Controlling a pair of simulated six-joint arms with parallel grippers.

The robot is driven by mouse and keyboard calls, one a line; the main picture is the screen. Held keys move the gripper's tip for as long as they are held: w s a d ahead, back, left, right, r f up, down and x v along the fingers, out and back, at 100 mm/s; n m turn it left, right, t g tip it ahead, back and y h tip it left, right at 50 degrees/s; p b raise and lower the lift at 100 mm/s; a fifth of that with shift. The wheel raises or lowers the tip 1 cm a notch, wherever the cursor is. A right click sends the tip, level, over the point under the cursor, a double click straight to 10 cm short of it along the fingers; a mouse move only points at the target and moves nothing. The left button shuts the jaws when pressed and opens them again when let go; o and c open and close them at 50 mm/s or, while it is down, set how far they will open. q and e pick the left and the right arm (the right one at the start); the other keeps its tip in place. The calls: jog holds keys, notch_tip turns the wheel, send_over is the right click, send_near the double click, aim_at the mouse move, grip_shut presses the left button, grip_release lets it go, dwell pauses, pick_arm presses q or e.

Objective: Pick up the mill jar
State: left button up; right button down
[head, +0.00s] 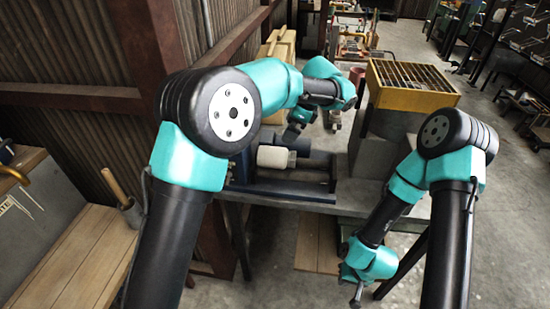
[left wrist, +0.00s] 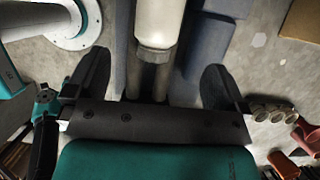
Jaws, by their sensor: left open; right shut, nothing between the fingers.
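The mill jar (head: 274,157) is a cream-white cylinder. It lies on its side on the dark blue roller mill (head: 290,195) at the middle of the head view. In the left wrist view the white jar (left wrist: 160,20), with a grey end (left wrist: 155,60), lies between and beyond my open fingers. My left gripper (left wrist: 155,80) is open with nothing held; in the head view it is partly hidden behind its own arm, above the mill. My right gripper (head: 357,294) is shut and empty, low at the right, away from the jar.
The mill stands on a grey bench (head: 325,207). A yellow-framed grate (head: 412,77) sits on a grey block behind it to the right. A wooden bench (head: 80,255) with a mallet (head: 117,187) is at the left. A rusty steel post (head: 148,50) rises behind my left arm.

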aim_at(279, 150)
pick_arm(q)
jog(key=x, duration=0.7)
jog(key=shift+f, duration=0.2)
jog(key=shift+x, duration=2.6)
jog(key=shift+d, duration=0.15)
jog(key=c, duration=1.4)
jog(key=shift+r, duration=5.05)
jog(key=shift+c, duration=0.3)
